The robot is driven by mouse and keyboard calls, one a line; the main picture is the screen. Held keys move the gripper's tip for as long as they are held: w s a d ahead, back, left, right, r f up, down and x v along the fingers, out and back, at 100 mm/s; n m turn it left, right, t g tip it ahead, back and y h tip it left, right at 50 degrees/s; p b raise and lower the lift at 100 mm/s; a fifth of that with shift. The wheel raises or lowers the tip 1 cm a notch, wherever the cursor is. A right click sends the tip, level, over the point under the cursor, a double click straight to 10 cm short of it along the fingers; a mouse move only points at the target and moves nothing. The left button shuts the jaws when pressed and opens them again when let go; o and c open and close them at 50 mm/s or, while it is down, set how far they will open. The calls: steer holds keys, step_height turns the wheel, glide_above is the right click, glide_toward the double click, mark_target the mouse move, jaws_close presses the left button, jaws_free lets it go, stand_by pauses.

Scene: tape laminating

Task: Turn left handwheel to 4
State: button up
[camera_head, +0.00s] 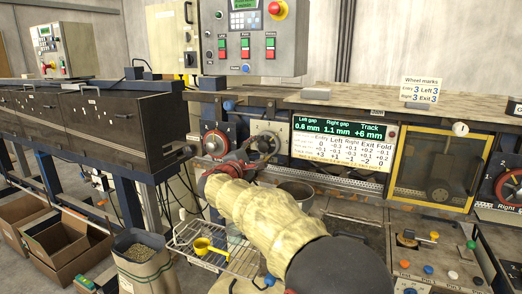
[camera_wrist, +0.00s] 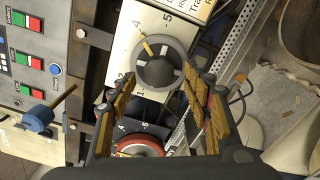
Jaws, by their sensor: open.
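A grey handwheel (camera_wrist: 160,62) with a yellow mark at its rim sits on a white numbered plate (camera_wrist: 128,30) in the wrist view. In the head view the grey handwheel (camera_head: 265,143) is partly behind my gripper (camera_head: 232,168). A red-rimmed handwheel (camera_head: 216,142) is to its left; it also shows in the wrist view (camera_wrist: 138,149). I cannot read which one is named left. My gripper (camera_wrist: 150,92) is open and empty, its fingers spread before the grey wheel, apparently not touching it. A sign (camera_head: 425,90) reads Left 3.
A green display (camera_head: 343,131) reads left gap 0.6 mm, right gap 1.1 mm, track +6 mm. A control box (camera_head: 249,36) with buttons is above. A wire rack with a yellow scoop (camera_head: 207,246) is below.

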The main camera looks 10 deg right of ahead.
steer(key=v, duration=1)
steer(key=s+d+f+m+g+y+p, duration=0.1)
steer(key=s+d+f+m+g, duration=0.3)
steer(key=s+d, duration=0.45)
steer(key=s+d+f+m+g+y, duration=0.25)
steer(key=s+d, duration=0.35)
steer(key=s, duration=0.6)
steer(key=s+a+f+m+y, duration=0.2)
steer(key=s+f+m, duration=0.1)
steer(key=s, duration=0.5)
steer(key=s+a+f+m+g+y+p, duration=0.1)
steer(key=s+f, duration=0.3)
steer(key=s, duration=0.4)
steer(key=s+a+f+m+g+y, duration=0.1)
steer(key=s+a+f+m+y, duration=0.2)
steer(key=s, duration=0.5)
steer(key=shift+a+f+m+y, duration=0.35)
steer(key=shift+f+m+y, duration=0.1)
steer(key=shift+f+m, duration=0.4)
steer(key=shift+s+a+f+g, duration=0.15)
steer(key=shift+a+f+g, duration=0.1)
steer(key=shift+a, duration=0.05)
steer(key=shift+c, duration=0.4)
